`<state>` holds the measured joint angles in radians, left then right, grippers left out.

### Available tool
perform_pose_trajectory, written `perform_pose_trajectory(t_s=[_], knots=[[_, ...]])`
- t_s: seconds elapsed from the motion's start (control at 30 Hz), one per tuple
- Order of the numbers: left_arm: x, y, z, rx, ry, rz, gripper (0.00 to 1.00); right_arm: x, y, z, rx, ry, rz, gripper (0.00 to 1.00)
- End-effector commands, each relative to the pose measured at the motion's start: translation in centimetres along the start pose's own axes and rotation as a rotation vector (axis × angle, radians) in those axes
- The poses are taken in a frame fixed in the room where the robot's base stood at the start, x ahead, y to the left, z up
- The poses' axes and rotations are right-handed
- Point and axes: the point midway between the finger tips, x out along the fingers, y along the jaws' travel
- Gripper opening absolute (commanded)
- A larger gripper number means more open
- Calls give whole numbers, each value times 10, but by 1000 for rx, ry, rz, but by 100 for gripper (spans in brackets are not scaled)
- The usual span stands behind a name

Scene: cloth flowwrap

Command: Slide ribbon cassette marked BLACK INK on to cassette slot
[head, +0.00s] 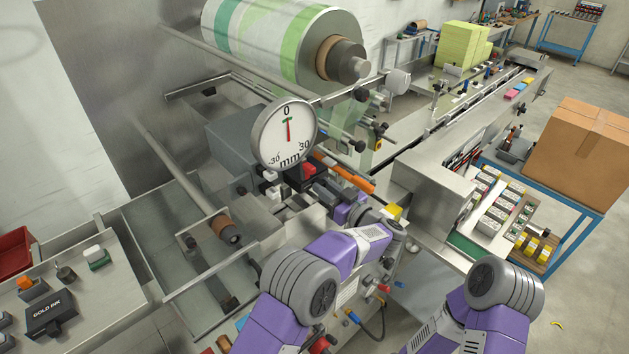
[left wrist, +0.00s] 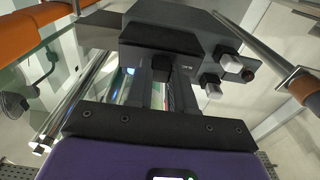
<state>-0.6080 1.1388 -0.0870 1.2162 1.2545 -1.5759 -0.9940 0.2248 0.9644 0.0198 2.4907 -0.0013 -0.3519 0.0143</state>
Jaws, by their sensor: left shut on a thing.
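My left gripper (head: 326,194) reaches in from the front below the round dial. In the left wrist view its two dark fingers (left wrist: 163,80) are closed on a black box-like cassette (left wrist: 165,40). Small pale lettering shows on the cassette's near face, too small to read. In the head view the held cassette is mostly hidden among the machine parts. A grey machine housing (head: 232,142) stands behind and left of the gripper. I cannot make out the cassette slot, nor whether the cassette touches it. My right arm shows at lower right, but its gripper is out of view.
A GOLD INK cassette (head: 50,316) lies on the left bench. A dial gauge (head: 284,134) reads near 0 above the gripper. An orange bar (head: 343,174) and a roller (head: 226,229) flank the work area. A striped film roll (head: 270,40) hangs above.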

Motion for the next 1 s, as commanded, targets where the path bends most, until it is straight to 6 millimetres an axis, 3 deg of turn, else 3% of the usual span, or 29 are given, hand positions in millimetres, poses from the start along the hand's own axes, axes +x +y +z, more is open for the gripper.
perform_pose_trajectory(t_s=[0.33,0.37,0.57,0.87,1.0], knots=[[2,0,-1,-1,1,-1,0,0,0,0,0,0,0,50],[3,0,-1,-1,1,-1,25,0,0,0,0,0,0,50],[2,0,0,-1,1,-1,53,0,0,0,0,0,0,50],[-1,0,1,0,-1,1,53,1,0,0,0,0,0,50],[-17,1,2,-1,0,3,53,6,2,0,0,0,0,50]])
